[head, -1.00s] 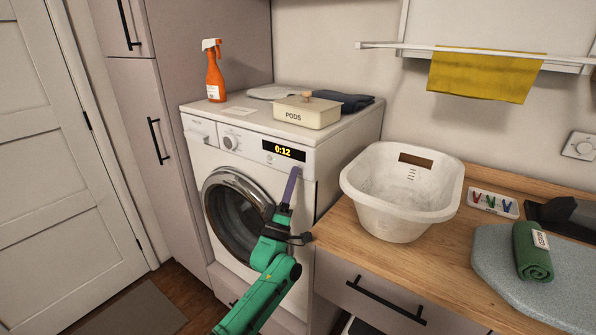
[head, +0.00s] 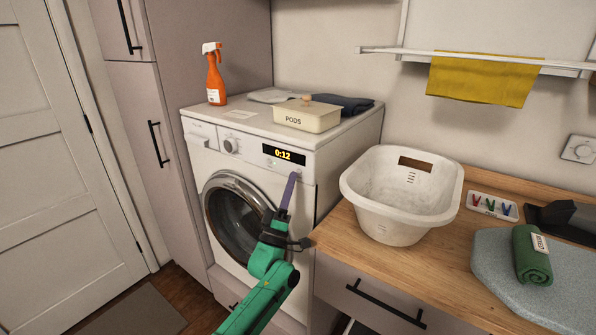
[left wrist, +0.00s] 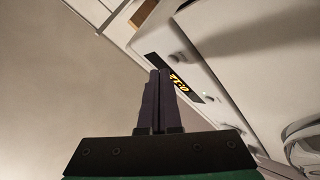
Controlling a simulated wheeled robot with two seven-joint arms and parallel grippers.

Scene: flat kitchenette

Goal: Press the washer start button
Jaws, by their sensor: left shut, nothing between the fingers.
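The white washer (head: 310,160) stands against the wall, its display (head: 284,154) lit with 0:12. The display also shows in the left wrist view (left wrist: 181,84), just beyond the fingers. My left gripper (head: 294,175) is shut and empty, its purple fingers pointing up at the front panel just below the display's right end. It shows shut in the left wrist view (left wrist: 159,74) too. I cannot tell whether the fingertips touch the panel. The start button cannot be made out clearly; the fingers may hide it. My right gripper is not in view.
On the washer stand an orange spray bottle (head: 215,78), a PODS box (head: 307,117) and a folded dark cloth (head: 345,103). A white basket (head: 400,215) sits on the wooden counter (head: 375,265), to the right of my left arm. The round washer door (head: 232,217) is closed.

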